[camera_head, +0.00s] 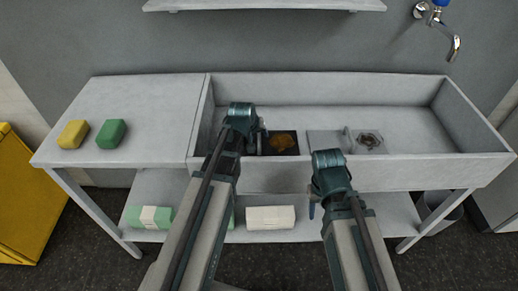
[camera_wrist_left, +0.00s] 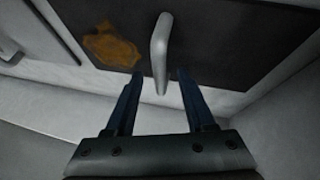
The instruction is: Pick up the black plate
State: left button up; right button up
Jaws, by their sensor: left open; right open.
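The black plate (camera_head: 287,152) lies in the sink basin with an orange-brown stain on it. In the left wrist view the black plate (camera_wrist_left: 235,40) shows its pale upright handle (camera_wrist_left: 160,45) and the stain beside it. My left gripper (camera_wrist_left: 160,75) is open, with one finger on each side of the handle's near end; I cannot tell whether they touch it. In the head view my left gripper (camera_head: 262,143) is at the plate's left side, and my arm hides part of the plate. My right gripper (camera_head: 313,206) is open, in front of the sink, mostly hidden by its wrist.
A grey plate with a handle (camera_head: 324,140) lies right of the black plate, next to the drain (camera_head: 370,141). Yellow (camera_head: 73,134) and green (camera_head: 111,134) sponges lie on the left counter. The sink's front wall (camera_head: 430,170) stands near both arms.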

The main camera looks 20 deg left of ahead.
pick_arm(q)
jog(key=shift+b+x, duration=0.5)
jog(key=shift+x, duration=0.65)
jog(key=shift+r, duration=0.15)
jog(key=shift+c, duration=0.3)
grip_shut()
